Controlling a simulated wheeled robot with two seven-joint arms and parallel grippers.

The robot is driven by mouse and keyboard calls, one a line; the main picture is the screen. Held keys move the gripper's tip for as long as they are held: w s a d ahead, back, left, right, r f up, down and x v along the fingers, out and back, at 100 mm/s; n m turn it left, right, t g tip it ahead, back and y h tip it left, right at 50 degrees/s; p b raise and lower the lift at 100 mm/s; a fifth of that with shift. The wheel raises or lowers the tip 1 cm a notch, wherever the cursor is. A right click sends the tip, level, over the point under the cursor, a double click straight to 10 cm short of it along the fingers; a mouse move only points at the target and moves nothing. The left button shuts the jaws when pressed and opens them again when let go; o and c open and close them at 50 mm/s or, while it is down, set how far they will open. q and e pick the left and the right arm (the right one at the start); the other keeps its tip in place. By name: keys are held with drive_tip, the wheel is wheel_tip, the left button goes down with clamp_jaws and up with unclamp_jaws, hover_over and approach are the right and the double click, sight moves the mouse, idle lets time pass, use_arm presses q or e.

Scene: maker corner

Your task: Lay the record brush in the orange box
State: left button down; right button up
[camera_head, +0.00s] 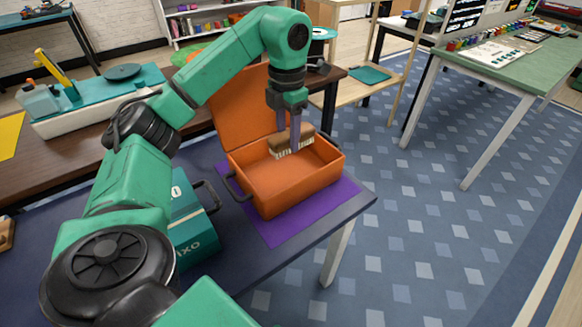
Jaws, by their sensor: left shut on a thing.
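The orange box (285,187) stands open on a purple mat (286,230) near the table's right corner, its lid (240,108) raised at the back. My left gripper (289,148) points down over the box and is shut on the record brush (304,137). The brush has a brown wooden back and pale bristles facing down. It is at the box's opening, above the inside floor; I cannot tell whether the bristles touch anything. My right gripper is not in view.
A teal case (190,228) with a dark handle stands left of the box, close to my left arm. A teal and white machine (95,98) sits further back on a brown surface. Open blue tiled floor lies right of the table, with a green-topped bench (500,65) beyond.

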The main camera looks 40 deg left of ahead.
use_arm(q)
wheel_tip(320, 180, down, 12)
drive_tip(key=shift+w+f+b, duration=0.15)
drive_tip(key=shift+f+b, duration=0.1)
drive_tip(key=shift+b, duration=0.25)
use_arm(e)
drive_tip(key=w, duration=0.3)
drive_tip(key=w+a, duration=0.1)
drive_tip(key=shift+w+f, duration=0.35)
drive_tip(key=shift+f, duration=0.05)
use_arm(q)
drive_tip(key=shift+f, duration=0.1)
drive_tip(key=shift+c, duration=1.7)
unclamp_jaws()
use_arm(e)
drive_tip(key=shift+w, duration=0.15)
use_arm(q)
drive_tip(key=shift+r, duration=0.25)
wheel_tip(320, 180, up, 12)
drive_tip(key=p, duration=0.2)
drive_tip(key=shift+f+p, duration=0.2)
drive_tip(key=shift+p, duration=0.15)
drive_tip(key=shift+r, duration=0.15)
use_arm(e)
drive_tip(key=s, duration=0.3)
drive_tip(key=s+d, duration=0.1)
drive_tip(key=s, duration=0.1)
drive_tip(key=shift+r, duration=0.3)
